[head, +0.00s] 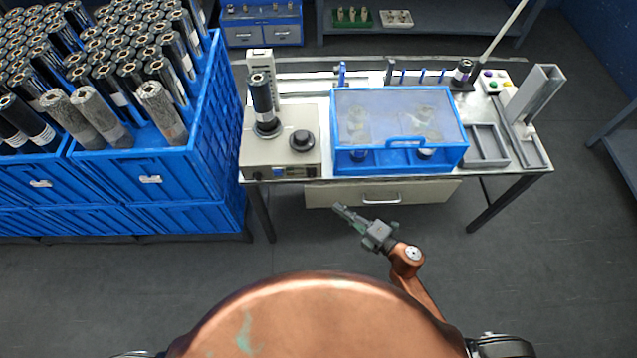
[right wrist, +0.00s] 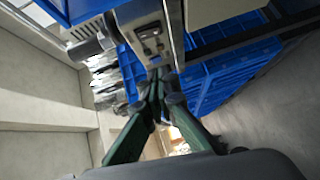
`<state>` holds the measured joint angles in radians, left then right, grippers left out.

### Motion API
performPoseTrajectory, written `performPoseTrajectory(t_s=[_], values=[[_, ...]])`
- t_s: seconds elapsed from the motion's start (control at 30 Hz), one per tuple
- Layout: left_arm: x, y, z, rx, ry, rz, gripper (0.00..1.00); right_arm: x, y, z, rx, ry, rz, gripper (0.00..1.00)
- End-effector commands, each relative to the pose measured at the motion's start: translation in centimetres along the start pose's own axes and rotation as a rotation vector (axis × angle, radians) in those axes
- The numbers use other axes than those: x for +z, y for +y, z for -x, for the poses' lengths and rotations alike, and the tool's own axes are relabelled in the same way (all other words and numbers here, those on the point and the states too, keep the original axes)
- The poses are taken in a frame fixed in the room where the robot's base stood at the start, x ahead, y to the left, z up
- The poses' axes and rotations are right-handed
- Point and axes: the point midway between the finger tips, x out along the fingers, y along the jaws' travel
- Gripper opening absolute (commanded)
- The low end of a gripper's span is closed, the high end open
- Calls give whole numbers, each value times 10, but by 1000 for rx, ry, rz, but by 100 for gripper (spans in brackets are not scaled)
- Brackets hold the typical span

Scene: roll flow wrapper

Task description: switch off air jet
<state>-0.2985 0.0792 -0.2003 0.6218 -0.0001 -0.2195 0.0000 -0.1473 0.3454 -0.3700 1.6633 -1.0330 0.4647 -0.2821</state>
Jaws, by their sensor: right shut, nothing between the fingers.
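A beige machine box (head: 257,157) stands at the left end of the worktable. A dark roll (head: 262,97) stands upright on it, beside a round black knob (head: 302,140). Its front face has a small switch panel (head: 290,172) with a blue patch and dark parts; the panel also shows in the right wrist view (right wrist: 151,40). Whether a switch is on cannot be made out. My right gripper (head: 340,208) is shut and empty, in front of the table, below and right of the panel. In the right wrist view its green fingers (right wrist: 160,76) point toward the panel without visible contact. My left gripper is out of view.
A blue-framed clear cover (head: 400,168) sits mid-table, with a drawer (head: 380,194) below. Blue crates (head: 215,130) full of rolls stand close on the left. A button box (head: 495,82) and grey trays are on the right. The floor in front is clear.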

Motion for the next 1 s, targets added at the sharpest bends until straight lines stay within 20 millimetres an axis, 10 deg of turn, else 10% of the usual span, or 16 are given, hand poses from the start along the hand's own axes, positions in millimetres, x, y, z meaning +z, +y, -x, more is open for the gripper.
performPoseTrajectory(t_s=[0.67, 1.0], values=[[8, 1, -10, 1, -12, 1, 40, 2, -1, -105, 1, -1, -3, 0], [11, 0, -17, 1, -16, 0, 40, 28, -1, -128, 0, -2, -4, 0]])
